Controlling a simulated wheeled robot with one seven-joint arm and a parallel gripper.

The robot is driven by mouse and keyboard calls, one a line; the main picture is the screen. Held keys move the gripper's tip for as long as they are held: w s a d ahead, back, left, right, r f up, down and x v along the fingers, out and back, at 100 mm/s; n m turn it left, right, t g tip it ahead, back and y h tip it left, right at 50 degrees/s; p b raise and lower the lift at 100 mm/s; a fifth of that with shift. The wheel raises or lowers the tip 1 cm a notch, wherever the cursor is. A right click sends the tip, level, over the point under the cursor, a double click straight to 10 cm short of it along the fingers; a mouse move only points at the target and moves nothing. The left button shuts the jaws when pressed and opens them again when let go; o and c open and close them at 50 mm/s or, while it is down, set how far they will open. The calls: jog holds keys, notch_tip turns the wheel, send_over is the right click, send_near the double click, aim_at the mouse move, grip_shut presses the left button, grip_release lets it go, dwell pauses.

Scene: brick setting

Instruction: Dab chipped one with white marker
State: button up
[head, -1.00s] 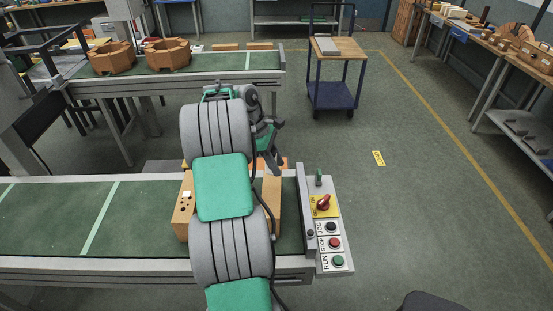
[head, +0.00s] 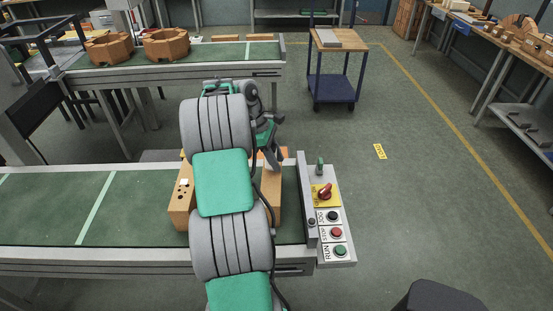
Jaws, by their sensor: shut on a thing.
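A tan brick with dark holes and a white patch (head: 181,207) stands on the near green conveyor, left of my arm. I cannot tell whether the patch is paint or a chip. A second tan brick (head: 271,200) stands right of my arm, partly hidden by it. A bit of orange (head: 284,151) shows behind my gripper. My gripper (head: 272,157) is beyond my forearm, above the far side of the conveyor by the right brick. Its jaws are closed on a slim thing, likely the white marker, which is mostly hidden. No chip can be made out.
A control panel (head: 329,218) with a red knob and push buttons stands at the conveyor's right end. A back conveyor (head: 215,53) carries brown hollow blocks (head: 166,43). A blue cart (head: 334,80) stands at the back. The floor right of the panel is clear.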

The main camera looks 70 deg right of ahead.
aim_at(276, 147)
jog(key=shift+f, duration=0.5)
dwell(0.8)
notch_tip(276, 147, up, 3)
jog(key=p, duration=0.3)
jog(key=shift+p, duration=0.3)
jog(key=shift+r, duration=2)
jog(key=shift+w, duration=0.1)
